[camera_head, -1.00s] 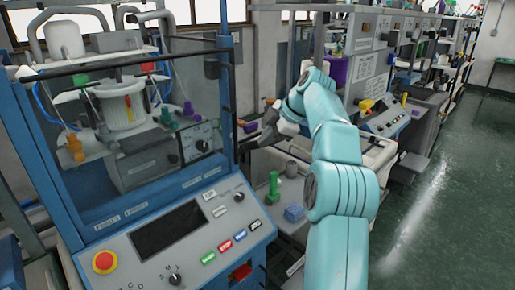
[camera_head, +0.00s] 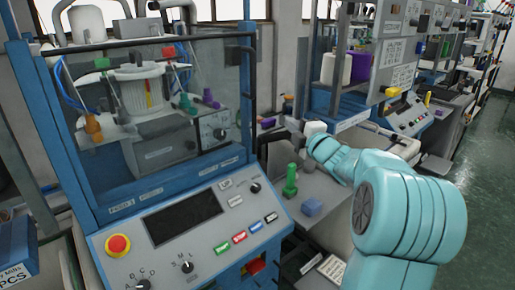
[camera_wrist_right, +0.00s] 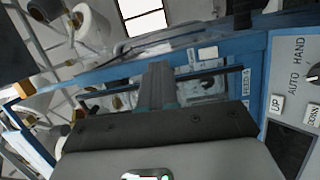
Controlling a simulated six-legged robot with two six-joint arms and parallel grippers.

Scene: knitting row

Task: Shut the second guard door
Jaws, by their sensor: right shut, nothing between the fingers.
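The nearest knitting machine has a clear, dark-edged guard door (camera_head: 150,60) in a blue frame, in front of its white cylinder; it looks closed across the opening. A second blue machine (camera_head: 345,107) stands behind it to the right; its guard door is not clear to me. I cannot tell which door counts as second. My left gripper is not in view.
The near control panel (camera_head: 190,225) has a red stop button (camera_head: 118,245) and coloured keys. Green floor (camera_head: 485,190) is open at right.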

